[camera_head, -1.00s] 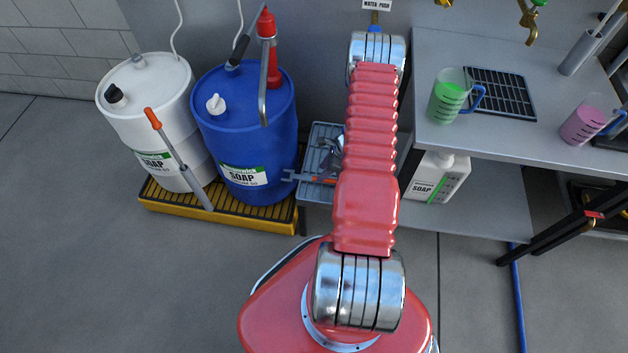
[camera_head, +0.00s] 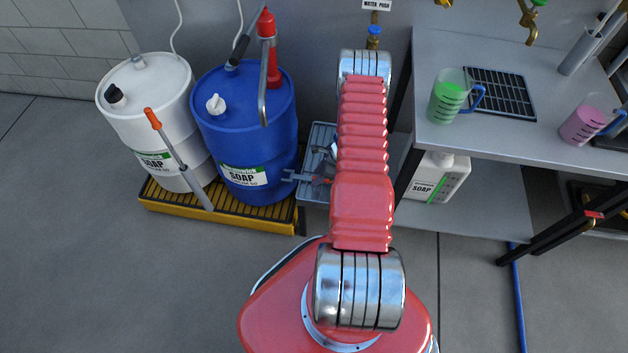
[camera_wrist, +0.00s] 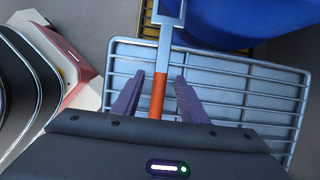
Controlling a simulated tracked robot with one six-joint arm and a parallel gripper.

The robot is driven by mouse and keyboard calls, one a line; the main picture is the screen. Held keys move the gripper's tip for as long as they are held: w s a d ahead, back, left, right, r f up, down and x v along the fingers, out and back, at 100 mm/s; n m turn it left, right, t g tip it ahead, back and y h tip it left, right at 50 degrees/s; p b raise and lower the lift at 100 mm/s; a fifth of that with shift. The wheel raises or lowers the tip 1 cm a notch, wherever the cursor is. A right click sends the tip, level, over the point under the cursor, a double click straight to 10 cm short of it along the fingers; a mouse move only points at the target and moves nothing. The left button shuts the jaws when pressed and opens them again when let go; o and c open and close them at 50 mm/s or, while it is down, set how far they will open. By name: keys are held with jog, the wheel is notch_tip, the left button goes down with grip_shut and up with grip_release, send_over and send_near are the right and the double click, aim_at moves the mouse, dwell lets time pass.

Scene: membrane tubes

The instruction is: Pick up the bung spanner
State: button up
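A grey metal tool with an orange grip and a forked head, which looks like the bung spanner (camera_head: 305,178), lies at the grey slatted rack beside the blue drum. In the wrist view the spanner (camera_wrist: 158,92) runs lengthwise away from me, its head at the top edge. My gripper (camera_wrist: 158,85) is open, with one dark finger on each side of the orange grip and a gap on both sides. I cannot tell how far the fingertips are above the spanner. In the head view my arm hides most of the gripper and the spanner's near end.
The slatted rack (camera_wrist: 225,90) lies under the spanner. A blue soap drum (camera_head: 250,130) and a white drum (camera_head: 150,110) stand on a yellow pallet (camera_head: 220,218). Another orange-handled tool (camera_head: 180,162) leans on the white drum. A bench (camera_head: 440,60) with jugs is at the right.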

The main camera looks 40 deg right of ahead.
jog(key=shift+c, duration=0.5)
grip_shut()
